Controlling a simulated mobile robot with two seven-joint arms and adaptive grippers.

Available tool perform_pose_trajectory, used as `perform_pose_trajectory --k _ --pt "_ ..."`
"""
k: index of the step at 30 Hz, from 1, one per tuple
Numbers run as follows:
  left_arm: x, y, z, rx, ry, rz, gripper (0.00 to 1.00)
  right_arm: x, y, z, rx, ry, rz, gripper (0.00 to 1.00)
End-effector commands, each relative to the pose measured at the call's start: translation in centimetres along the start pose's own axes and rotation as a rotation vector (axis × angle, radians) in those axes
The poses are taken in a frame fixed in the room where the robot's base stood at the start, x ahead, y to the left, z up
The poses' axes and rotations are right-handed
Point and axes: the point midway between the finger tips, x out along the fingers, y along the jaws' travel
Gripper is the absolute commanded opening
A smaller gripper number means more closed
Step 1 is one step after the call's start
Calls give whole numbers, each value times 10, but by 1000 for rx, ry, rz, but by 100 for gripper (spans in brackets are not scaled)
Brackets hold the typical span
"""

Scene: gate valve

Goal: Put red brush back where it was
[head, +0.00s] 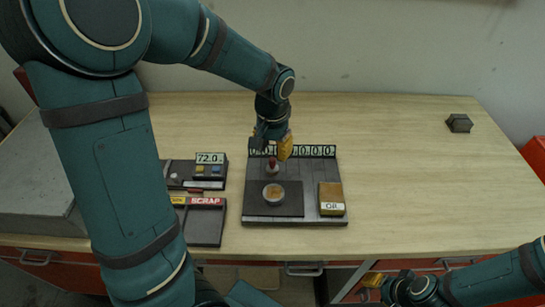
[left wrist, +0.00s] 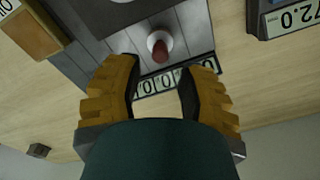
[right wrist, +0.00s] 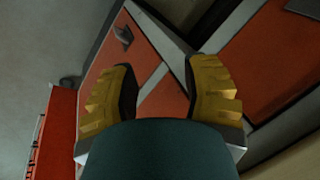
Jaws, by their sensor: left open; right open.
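A small dark-red upright piece (head: 272,162), likely the red brush, stands on a pale round base at the back of the grey board (head: 322,180). In the left wrist view the red piece (left wrist: 161,52) sits in a white ring, ahead of the gap between the fingers. My left gripper (head: 273,143) is open and empty above the board's back edge, close behind the red piece and apart from it. My right gripper (head: 374,281) is open and empty low at the table's front edge. In the right wrist view its fingers (right wrist: 160,95) face red drawer fronts.
A 72.0 display (head: 210,159) and a SCRAP tray (head: 206,225) stand left. The table's right side is mostly clear.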

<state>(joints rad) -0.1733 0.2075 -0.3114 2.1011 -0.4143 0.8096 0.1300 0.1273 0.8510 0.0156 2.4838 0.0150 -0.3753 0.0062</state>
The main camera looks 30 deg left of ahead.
Motion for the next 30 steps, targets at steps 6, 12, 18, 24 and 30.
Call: perform_pose_trajectory --k 6,12,18,24,30 --pt "-41 0 0 0 2 0 38 -7 -2 -3 2 6 1 47" --pt "-56 0 0 0 1 0 38 -9 -3 -3 2 6 0 47" --pt "-58 0 0 0 -1 0 38 -9 -3 -3 2 6 0 47" --pt "-58 0 0 -1 -1 0 38 -9 -3 -3 2 5 0 47" --pt "-58 0 0 -1 -1 0 38 -9 -3 -3 2 6 0 47"
